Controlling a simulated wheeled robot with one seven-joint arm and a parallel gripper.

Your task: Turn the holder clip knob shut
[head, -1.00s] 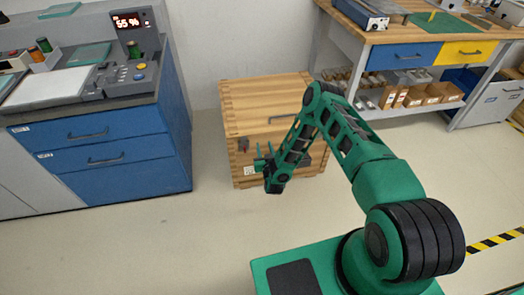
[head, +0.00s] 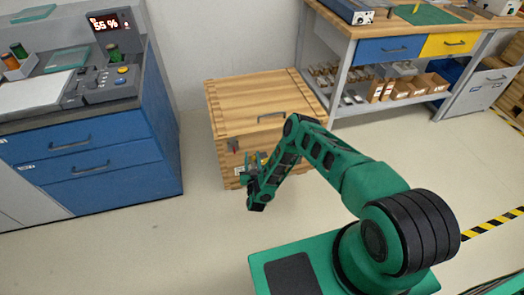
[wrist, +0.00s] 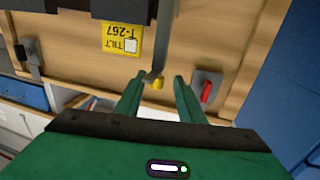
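A wooden box with a lid (head: 255,92) stands on the floor ahead. In the wrist view its front panel (wrist: 230,30) appears upside down. A red knob (wrist: 206,92) sits on a grey plate there, right of my fingers; a small dark fitting on the box's left front (head: 233,146) seems to be the same part. A grey metal strip with a yellow tip (wrist: 158,84) shows between my fingertips; its distance from them is unclear. My gripper (head: 256,156) is in front of the box, its two green fingers apart and nothing visibly held.
A yellow "TILT T-267" label (wrist: 122,38) and a dark latch (wrist: 33,58) are on the panel. A blue-drawer cabinet (head: 90,165) stands left of the box. A workbench (head: 395,30) stands right and behind. The floor in front (head: 150,245) is clear.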

